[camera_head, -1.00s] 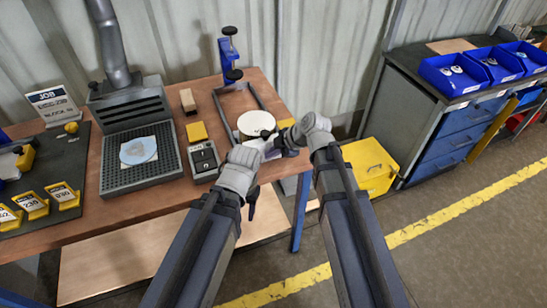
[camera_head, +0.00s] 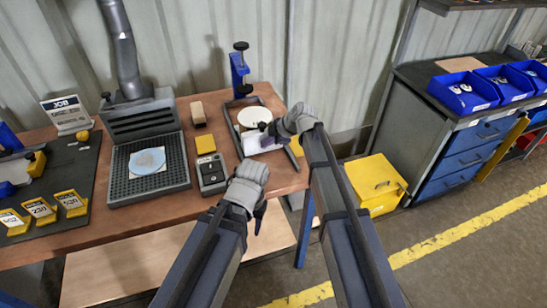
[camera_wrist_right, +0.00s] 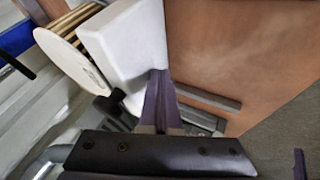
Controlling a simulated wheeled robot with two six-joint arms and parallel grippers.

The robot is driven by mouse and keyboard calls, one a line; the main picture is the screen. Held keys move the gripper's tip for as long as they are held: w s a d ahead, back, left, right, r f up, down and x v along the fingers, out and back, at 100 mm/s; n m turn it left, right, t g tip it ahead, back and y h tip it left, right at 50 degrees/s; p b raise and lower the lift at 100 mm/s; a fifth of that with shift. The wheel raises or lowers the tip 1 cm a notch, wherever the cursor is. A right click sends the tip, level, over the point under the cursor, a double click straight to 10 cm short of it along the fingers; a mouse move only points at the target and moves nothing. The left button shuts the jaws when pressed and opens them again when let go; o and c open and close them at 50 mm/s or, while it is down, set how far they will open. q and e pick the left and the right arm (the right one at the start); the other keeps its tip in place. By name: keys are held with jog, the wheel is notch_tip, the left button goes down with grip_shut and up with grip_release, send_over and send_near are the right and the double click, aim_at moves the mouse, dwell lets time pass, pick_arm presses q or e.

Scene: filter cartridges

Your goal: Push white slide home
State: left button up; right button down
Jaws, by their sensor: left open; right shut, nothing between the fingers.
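The white slide (camera_head: 257,147) is a pale block at the front of the grey frame (camera_head: 233,124) on the bench's right part. It shows larger in the right wrist view (camera_wrist_right: 132,42), beside a white round disc (camera_wrist_right: 72,55). My right gripper (camera_head: 272,137) is shut and empty, with its purple fingertip (camera_wrist_right: 160,98) against or very near the slide's lower edge; I cannot tell if they touch. My left gripper (camera_head: 259,213) is open and apart from the slide, low by the bench's front edge; its fingers are mostly hidden by its wrist.
The white disc (camera_head: 254,117) lies within the frame, below a blue clamp stand (camera_head: 240,72). A grey switch box (camera_head: 212,174), yellow block (camera_head: 205,144) and wooden block (camera_head: 198,112) stand left of it. A yellow bin (camera_head: 376,186) is on the floor at right.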

aim_at(258, 115)
jog(key=w+a, duration=0.1)
jog(key=w, duration=0.3)
jog(key=w+a, duration=0.2)
jog(key=w, duration=0.3)
jog(key=w+a, duration=0.1)
jog(key=w, duration=0.3)
jog(key=shift+w+a, duration=0.15)
jog(key=shift+w, duration=0.25)
jog(key=shift+w+r, duration=0.1)
jog(key=shift+a, duration=0.1)
